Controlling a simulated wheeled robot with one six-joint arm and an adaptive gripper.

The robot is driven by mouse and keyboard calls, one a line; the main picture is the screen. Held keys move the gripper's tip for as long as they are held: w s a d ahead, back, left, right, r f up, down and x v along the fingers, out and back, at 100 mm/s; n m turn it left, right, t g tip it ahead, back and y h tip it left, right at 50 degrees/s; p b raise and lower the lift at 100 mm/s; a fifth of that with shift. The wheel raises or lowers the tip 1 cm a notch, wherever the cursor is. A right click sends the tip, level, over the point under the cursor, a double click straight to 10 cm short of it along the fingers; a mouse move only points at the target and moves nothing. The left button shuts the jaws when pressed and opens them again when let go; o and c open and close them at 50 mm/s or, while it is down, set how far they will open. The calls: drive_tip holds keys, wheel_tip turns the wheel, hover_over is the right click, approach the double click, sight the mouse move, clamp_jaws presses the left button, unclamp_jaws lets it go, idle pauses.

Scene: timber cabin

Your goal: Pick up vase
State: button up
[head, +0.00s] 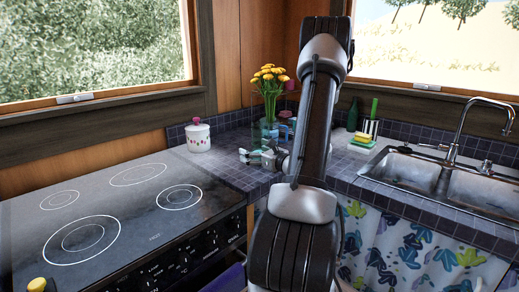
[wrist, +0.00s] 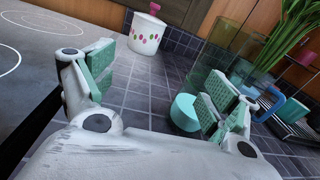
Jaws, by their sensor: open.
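The vase (head: 270,108) is clear glass with green stems and yellow flowers (head: 269,76). It stands on the tiled counter in the corner, its lower part partly hidden by things in front. In the wrist view, what looks like its glass (wrist: 222,55) is behind my right finger, with green stems (wrist: 288,38) at the upper right. My gripper (head: 251,157) is low over the counter in front of the vase. The wrist view shows its two padded fingers wide apart (wrist: 160,85), with nothing held. A small teal round object (wrist: 185,113) is beside the right finger.
A white dotted jar with a pink lid (head: 198,138) stands left of the vase; it also shows in the wrist view (wrist: 147,34). A blue-handled item (wrist: 269,106) and a rack are at right. The stove (head: 120,215) is left, the sink (head: 410,172) right. Open tile lies between the fingers.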

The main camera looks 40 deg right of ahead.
sight(260, 143)
drive_tip(key=d+f+m+h, duration=0.1)
drive_tip(key=d, duration=0.1)
drive_tip(key=s+d+m+h, duration=0.1)
drive_tip(key=d, duration=0.1)
drive_tip(key=d+f+m+h, duration=0.1)
drive_tip(key=d, duration=0.1)
drive_tip(key=shift+s+d+f, duration=0.2)
drive_tip(key=shift+s+f, duration=0.1)
drive_tip(key=shift+f, duration=0.05)
drive_tip(key=shift+w+d+f+m+h, duration=0.15)
drive_tip(key=shift+w+d+h, duration=0.15)
drive_tip(key=shift+w, duration=0.25)
drive_tip(key=shift+w+d+r+m+h, duration=0.1)
drive_tip(key=shift+w+d+m+h, duration=0.1)
drive_tip(key=shift+w+d, duration=0.3)
drive_tip(key=x, duration=0.5)
drive_tip(key=shift+w+a, duration=0.2)
drive_tip(key=shift+a, duration=0.05)
drive_tip(key=c, duration=1.3)
drive_tip(key=shift+c, duration=1.3)
